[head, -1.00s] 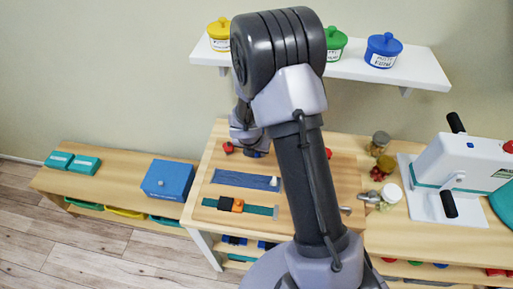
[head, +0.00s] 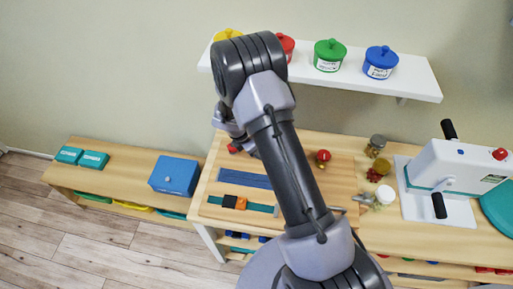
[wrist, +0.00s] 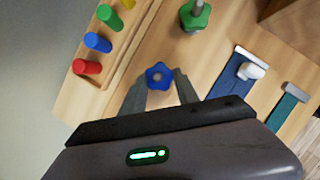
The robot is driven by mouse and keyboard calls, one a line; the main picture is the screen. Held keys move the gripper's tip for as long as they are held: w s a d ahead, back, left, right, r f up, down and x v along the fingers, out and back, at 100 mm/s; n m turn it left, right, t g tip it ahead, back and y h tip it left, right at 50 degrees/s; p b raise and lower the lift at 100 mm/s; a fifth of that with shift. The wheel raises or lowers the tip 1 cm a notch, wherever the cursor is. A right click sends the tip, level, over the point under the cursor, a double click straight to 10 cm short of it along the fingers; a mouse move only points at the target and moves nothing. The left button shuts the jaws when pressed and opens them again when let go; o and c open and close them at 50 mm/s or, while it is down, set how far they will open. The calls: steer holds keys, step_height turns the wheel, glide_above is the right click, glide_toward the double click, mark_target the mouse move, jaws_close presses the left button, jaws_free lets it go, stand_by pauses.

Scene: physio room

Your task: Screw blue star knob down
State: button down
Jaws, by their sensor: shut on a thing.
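The blue star knob (wrist: 159,75) sits between the fingertips of my gripper (wrist: 160,82) in the wrist view. The two grey fingers are shut on it from either side. Its underside and whatever it sits on are hidden from above. A green star knob (wrist: 195,14) stands on a metal stem just beyond it, apart from my fingers. In the head view my own arm hides the blue knob and my fingertips.
A peg board (wrist: 118,38) with coloured pegs lies left of my gripper. A blue strap (wrist: 232,75) with a white knob and a teal strap (wrist: 287,107) lie right. A white machine (head: 455,172) stands on the table's right; a jar shelf (head: 420,80) hangs behind.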

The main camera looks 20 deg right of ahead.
steer(key=shift+w+r, duration=0.15)
stand_by(0.4)
steer(key=c, duration=0.9)
jaws_free()
steer(key=w+p+v, duration=0.1)
steer(key=p+v, duration=0.4)
steer(key=v, duration=1.2)
steer(key=shift+s+a, duration=0.15)
steer(key=shift+s, duration=0.35)
steer(key=shift+r+m, duration=0.2)
steer(key=shift+m, duration=0.1)
